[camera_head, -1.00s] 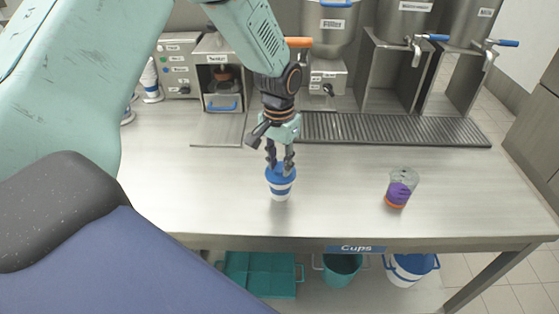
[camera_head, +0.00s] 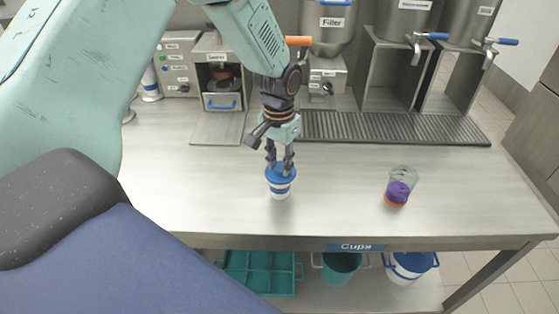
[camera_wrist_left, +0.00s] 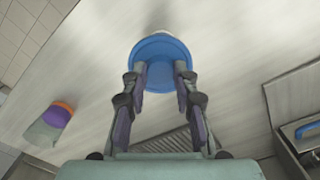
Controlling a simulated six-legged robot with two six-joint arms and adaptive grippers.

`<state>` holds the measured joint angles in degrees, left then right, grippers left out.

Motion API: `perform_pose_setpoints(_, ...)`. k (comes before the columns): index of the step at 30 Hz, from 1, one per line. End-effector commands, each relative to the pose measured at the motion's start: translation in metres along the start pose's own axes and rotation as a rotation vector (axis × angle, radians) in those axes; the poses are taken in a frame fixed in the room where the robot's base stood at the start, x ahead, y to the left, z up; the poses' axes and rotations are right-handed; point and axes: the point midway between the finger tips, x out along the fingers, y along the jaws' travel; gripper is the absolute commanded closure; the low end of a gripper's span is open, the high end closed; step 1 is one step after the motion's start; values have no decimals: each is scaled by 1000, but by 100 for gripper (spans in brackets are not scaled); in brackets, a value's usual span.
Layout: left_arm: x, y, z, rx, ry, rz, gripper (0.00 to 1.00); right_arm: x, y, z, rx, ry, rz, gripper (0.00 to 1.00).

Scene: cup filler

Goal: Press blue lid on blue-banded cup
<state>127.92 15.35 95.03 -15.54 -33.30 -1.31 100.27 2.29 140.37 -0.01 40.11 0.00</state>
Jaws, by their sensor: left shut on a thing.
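The blue-banded cup (camera_head: 280,190) is white with blue bands and stands upright on the steel counter. The blue lid (camera_head: 281,171) is on top of the cup's rim; whether it is fully seated I cannot tell. My left gripper (camera_head: 280,164) points down from above, shut on the blue lid. In the left wrist view the lid (camera_wrist_left: 160,55) is a blue disc between my fingertips, and a bit of white cup shows past its far edge. My right gripper is not in view.
A clear cup with purple and orange (camera_head: 399,186) stands to the right on the counter (camera_head: 335,205). Behind are a drip grate (camera_head: 390,128), the filler (camera_head: 328,75) and a sealer (camera_head: 220,85). Teal and white bins (camera_head: 342,268) sit below. Counter around the cup is clear.

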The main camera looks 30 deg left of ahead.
Motion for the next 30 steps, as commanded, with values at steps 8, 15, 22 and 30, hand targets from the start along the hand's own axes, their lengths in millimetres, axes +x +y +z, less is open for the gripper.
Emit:
perform_pose_setpoints(8,2,0,0,0,-1,0,87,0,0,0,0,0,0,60)
perform_pose_setpoints(15,2,0,0,0,-1,0,58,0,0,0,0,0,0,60)
perform_pose_setpoints(22,2,0,0,0,-1,0,45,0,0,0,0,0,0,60)
perform_pose_setpoints(30,-2,0,0,0,1,0,45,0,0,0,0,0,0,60)
